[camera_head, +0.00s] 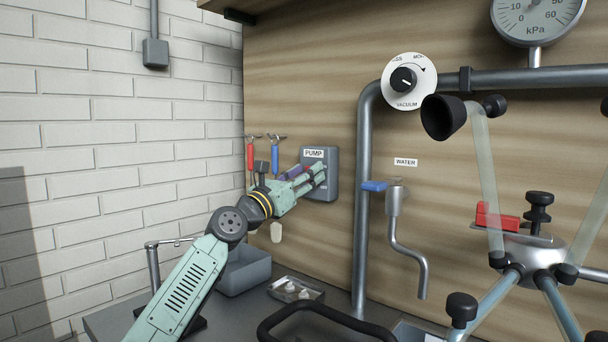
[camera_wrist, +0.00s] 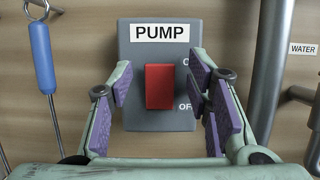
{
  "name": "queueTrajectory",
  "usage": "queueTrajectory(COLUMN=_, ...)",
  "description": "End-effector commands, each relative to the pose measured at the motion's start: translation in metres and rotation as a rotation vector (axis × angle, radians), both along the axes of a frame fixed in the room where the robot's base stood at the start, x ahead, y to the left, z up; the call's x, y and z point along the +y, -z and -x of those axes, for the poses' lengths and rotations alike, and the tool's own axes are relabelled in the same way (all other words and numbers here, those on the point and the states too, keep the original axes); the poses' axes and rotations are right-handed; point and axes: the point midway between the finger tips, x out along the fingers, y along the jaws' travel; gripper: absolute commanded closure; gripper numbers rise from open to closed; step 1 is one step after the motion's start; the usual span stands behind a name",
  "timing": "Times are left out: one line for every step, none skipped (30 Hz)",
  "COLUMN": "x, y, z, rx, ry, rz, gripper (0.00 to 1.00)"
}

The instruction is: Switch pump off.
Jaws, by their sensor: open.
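The pump switch box (camera_wrist: 130,75) is a grey plate on the wooden back wall, labelled PUMP. In the wrist view its red rocker switch (camera_wrist: 160,87) sits in the middle, with partly covered lettering to its right, "OF" at the lower side.
A grey vertical pipe (camera_head: 361,220) runs close right of the switch box. Red (camera_head: 250,157) and blue (camera_head: 275,160) handled tools hang to its left. A water tap (camera_head: 395,200) with a blue lever, a vacuum dial (camera_head: 408,82) and a milking cluster (camera_head: 535,250) are further right.

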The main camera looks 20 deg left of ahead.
Motion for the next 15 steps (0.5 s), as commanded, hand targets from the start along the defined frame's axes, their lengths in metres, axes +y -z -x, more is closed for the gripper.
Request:
queueTrajectory(x=0.002, y=0.001, z=0.002, rx=0.0, ry=-0.001, rz=0.0, gripper=0.55)
queueTrajectory(x=0.003, y=0.002, z=0.005, rx=0.0, ry=-0.001, rz=0.0, gripper=0.55)
queueTrajectory(x=0.004, y=0.003, z=0.009, rx=0.0, ry=-0.002, rz=0.001, gripper=0.55)
queueTrajectory(x=0.006, y=0.005, z=0.013, rx=0.0, ry=-0.002, rz=0.0, gripper=0.55)
queueTrajectory(x=0.008, y=0.007, z=0.017, rx=0.0, ry=-0.002, rz=0.0, gripper=0.55)
queueTrajectory(x=0.011, y=0.009, z=0.024, rx=0.0, ry=-0.003, rz=0.001, gripper=0.55)
queueTrajectory(x=0.013, y=0.011, z=0.03, rx=0.0, ry=-0.003, rz=0.001, gripper=0.55)
queueTrajectory(x=0.015, y=0.013, z=0.035, rx=0.0, ry=-0.003, rz=0.001, gripper=0.55)
queueTrajectory(x=0.018, y=0.016, z=0.043, rx=0.0, ry=-0.003, rz=0.002, gripper=0.55)
queueTrajectory(x=0.02, y=0.018, z=0.05, rx=0.0, ry=-0.003, rz=0.002, gripper=0.55)
queueTrajectory(x=0.022, y=0.02, z=0.056, rx=0.0, ry=-0.003, rz=0.002, gripper=0.55)
queueTrajectory(x=0.025, y=0.023, z=0.063, rx=-0.001, ry=-0.003, rz=0.003, gripper=0.55)
queueTrajectory(x=0.027, y=0.025, z=0.069, rx=-0.001, ry=-0.003, rz=0.002, gripper=0.55)
queueTrajectory(x=0.029, y=0.027, z=0.074, rx=0.0, ry=-0.003, rz=0.002, gripper=0.55)
queueTrajectory(x=0.03, y=0.029, z=0.08, rx=-0.001, ry=-0.002, rz=0.001, gripper=0.55)
